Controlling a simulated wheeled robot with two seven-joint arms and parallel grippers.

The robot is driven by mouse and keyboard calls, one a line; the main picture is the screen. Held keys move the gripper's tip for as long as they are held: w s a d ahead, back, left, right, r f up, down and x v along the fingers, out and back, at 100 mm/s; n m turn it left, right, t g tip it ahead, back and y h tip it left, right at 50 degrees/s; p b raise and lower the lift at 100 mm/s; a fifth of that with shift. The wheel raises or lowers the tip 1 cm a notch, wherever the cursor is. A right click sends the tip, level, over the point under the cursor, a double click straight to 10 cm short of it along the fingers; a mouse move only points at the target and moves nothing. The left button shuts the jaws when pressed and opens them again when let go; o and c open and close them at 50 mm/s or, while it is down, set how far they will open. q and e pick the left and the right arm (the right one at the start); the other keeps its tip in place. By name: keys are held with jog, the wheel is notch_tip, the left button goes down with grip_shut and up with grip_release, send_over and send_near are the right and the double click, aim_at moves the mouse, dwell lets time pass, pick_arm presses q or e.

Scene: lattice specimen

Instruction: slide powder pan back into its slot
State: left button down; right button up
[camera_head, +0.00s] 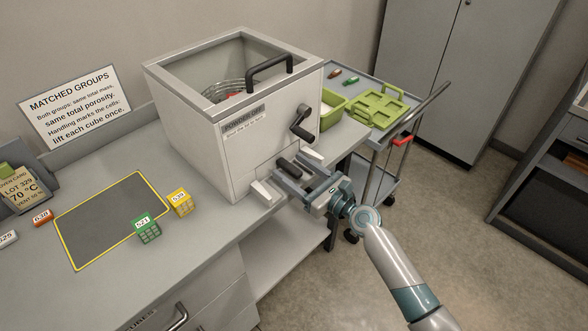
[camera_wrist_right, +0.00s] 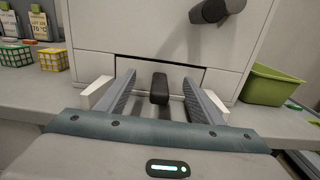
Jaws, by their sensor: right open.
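The powder box (camera_head: 205,140) is a tall white housing with a glazed lid on the bench. The powder pan's dark handle (camera_head: 288,167) sticks out low on its front; it also shows in the right wrist view (camera_wrist_right: 159,88). The pan's front panel (camera_wrist_right: 190,72) sits in the slot opening with a dark line along its top. I cannot tell how far in it is. My right gripper (camera_head: 287,172) is open at the box front, with its pale-tipped fingers on either side of the handle, apart from it. My left gripper is not in view.
A dark crank (camera_head: 301,124) juts from the box front above the pan. A yellow cube (camera_head: 181,202) and a green cube (camera_head: 148,229) stand by a yellow-edged mat (camera_head: 110,193). A cart with a green tray (camera_head: 376,106) stands right of the bench, near a green bin (camera_wrist_right: 268,85).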

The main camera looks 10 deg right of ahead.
jog(key=shift+s+d, duration=0.1)
jog(key=shift+s, duration=0.05)
jog(key=shift+v, duration=2.35)
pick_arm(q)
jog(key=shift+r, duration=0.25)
pick_arm(e)
jog(key=shift+s+d+f, duration=0.1)
jog(key=shift+s+d, duration=0.25)
jog(key=shift+s, duration=0.1)
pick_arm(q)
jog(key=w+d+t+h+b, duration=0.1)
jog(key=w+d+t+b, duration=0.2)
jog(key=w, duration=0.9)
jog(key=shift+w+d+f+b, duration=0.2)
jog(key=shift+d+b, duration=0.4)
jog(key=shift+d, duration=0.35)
pick_arm(e)
jog(key=v, duration=1.6)
jog(key=shift+d, duration=0.1)
